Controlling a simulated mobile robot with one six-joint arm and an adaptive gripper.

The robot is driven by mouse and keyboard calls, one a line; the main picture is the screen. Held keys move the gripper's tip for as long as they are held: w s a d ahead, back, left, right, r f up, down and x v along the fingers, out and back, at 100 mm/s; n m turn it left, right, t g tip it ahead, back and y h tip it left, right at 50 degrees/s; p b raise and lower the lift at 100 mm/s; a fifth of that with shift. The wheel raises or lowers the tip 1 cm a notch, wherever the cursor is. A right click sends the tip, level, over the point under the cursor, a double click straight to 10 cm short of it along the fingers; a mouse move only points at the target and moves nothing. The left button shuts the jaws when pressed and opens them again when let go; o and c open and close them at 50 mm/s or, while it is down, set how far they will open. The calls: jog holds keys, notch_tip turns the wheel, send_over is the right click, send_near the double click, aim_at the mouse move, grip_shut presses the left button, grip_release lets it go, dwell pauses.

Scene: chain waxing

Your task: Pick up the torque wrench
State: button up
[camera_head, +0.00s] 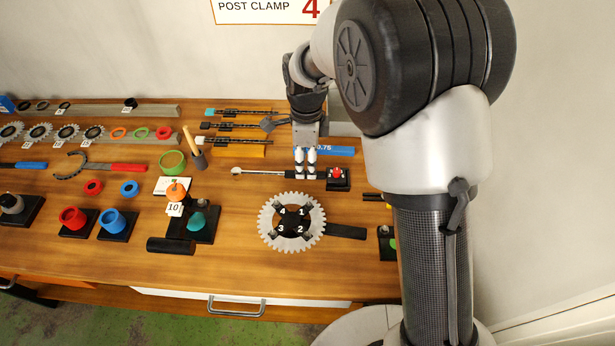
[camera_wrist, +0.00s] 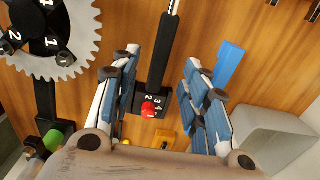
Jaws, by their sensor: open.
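The torque wrench (camera_head: 262,173) lies on the wooden table, with a silver round head at the left and a black handle running right. In the wrist view its black handle (camera_wrist: 156,55) runs down between my fingers to a black block (camera_wrist: 150,101) with a red knob and numbers. The block also shows at the handle's right end in the head view (camera_head: 338,182). My gripper (camera_head: 305,171) is open and points down over the handle. Its fingers stand on either side of the handle in the wrist view (camera_wrist: 159,75), holding nothing. The exact height gap is unclear.
A large gear plate (camera_head: 293,222) with a dark handle lies in front. A blue tool (camera_head: 335,151) lies just behind the wrench. Bare wood lies between wrench and gear.

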notch_tip(320, 180, down, 4)
jog(key=shift+d+b, duration=0.1)
jog(key=shift+b, duration=0.55)
jog(key=shift+c, duration=0.2)
grip_shut()
jog(key=shift+r, duration=0.1)
